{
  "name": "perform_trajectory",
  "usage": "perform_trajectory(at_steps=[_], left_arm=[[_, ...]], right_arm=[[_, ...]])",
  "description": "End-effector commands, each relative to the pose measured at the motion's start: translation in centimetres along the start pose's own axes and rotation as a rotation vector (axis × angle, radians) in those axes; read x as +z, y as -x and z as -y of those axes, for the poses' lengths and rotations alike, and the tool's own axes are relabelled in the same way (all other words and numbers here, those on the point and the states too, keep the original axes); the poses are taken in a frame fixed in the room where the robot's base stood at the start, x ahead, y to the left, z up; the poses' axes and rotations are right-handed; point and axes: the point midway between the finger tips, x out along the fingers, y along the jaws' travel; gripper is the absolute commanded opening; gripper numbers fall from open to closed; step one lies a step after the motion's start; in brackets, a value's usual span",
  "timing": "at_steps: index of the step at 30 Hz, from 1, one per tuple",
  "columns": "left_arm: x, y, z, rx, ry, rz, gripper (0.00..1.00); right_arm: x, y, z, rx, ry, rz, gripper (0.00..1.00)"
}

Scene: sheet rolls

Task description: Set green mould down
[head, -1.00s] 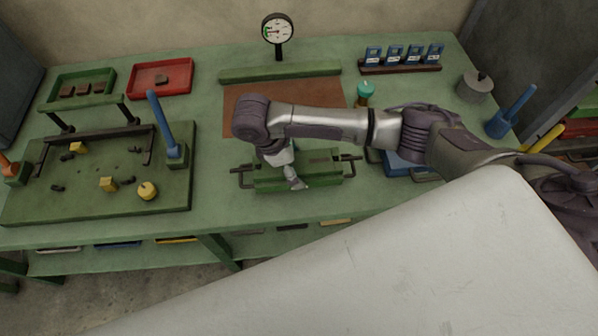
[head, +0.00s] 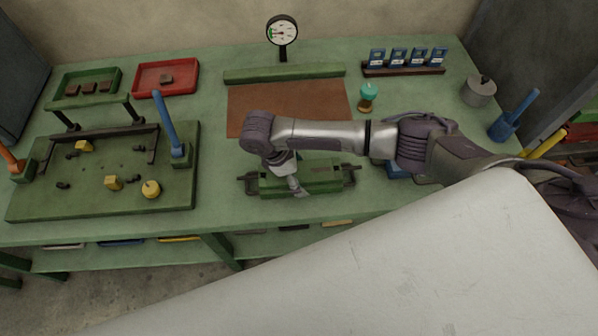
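The green mould (head: 325,180) is a long green block with dark handles at both ends. It lies level over the front middle of the green bench (head: 220,150). My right gripper (head: 298,187) reaches down onto the left half of the mould and appears shut on it; the fingers are partly hidden by the wrist. I cannot tell whether the mould's underside touches the bench. My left gripper is not in view.
A green fixture board (head: 100,205) with a blue lever (head: 166,125) stands left. A brown mat (head: 285,100) lies behind the mould. A teal-topped piece (head: 368,95) stands behind my arm, and a blue block (head: 396,170) is partly hidden beneath it. A dial gauge (head: 282,32) stands at the back.

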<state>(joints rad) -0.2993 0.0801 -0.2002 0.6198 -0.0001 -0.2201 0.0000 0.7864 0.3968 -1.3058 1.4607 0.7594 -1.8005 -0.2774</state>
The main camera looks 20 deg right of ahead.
Motion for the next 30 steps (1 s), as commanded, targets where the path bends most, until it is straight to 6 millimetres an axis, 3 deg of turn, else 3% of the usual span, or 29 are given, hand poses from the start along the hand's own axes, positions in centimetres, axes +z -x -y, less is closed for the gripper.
perform_trajectory(at_steps=[10,14,23,25,30], left_arm=[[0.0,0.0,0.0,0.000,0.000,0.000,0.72],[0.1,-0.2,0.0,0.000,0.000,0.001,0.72],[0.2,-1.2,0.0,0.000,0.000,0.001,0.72],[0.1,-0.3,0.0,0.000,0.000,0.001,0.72],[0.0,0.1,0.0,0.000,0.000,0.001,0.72]], right_arm=[[0.1,0.2,0.0,0.000,0.000,-0.001,1.00],[0.0,1.3,-0.1,0.001,0.000,-0.003,1.00],[-0.1,7.5,-0.1,0.004,0.001,-0.005,1.00],[0.2,9.3,-0.2,0.005,-0.001,-0.002,1.00],[0.1,11.5,-0.1,0.002,0.001,-0.001,1.00]])
